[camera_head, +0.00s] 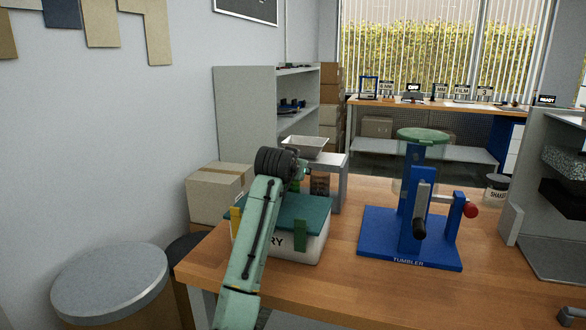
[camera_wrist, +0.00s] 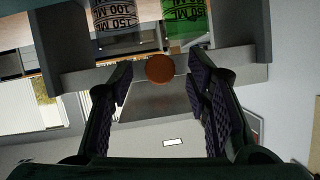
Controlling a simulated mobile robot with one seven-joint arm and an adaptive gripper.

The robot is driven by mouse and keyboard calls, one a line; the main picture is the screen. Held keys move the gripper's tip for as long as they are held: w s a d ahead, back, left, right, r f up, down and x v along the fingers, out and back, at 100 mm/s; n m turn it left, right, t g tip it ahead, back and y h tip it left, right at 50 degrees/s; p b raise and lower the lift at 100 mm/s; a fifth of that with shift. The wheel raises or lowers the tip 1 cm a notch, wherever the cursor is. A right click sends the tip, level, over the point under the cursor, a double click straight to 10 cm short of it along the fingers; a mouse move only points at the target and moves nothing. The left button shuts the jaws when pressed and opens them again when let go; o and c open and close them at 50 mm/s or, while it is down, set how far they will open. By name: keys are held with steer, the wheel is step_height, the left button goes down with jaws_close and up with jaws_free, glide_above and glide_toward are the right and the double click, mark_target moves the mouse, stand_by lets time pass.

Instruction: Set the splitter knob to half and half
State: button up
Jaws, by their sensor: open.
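The splitter is a grey stand (camera_head: 335,178) with a shallow hopper (camera_head: 305,147) on top, at the back of the table beyond my arm. A round copper-brown knob (camera_wrist: 160,68) shows in the wrist view on the splitter's grey body (camera_wrist: 250,75). My gripper (camera_wrist: 158,78) is open, one finger on each side of the knob in the picture; I cannot tell whether either touches it. The knob's pointer or setting marks cannot be made out. In the head view my arm hides the knob and most of my gripper (camera_head: 303,170).
Two graduated beakers, one clear (camera_wrist: 115,15) and one green (camera_wrist: 187,14), stand at the splitter. A white box with a teal lid (camera_head: 300,212) lies below my arm. A blue tumbler (camera_head: 411,240) stands to the right; bare table lies between them.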

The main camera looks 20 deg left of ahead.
steer(key=v, duration=1.1)
steer(key=shift+s, duration=0.1)
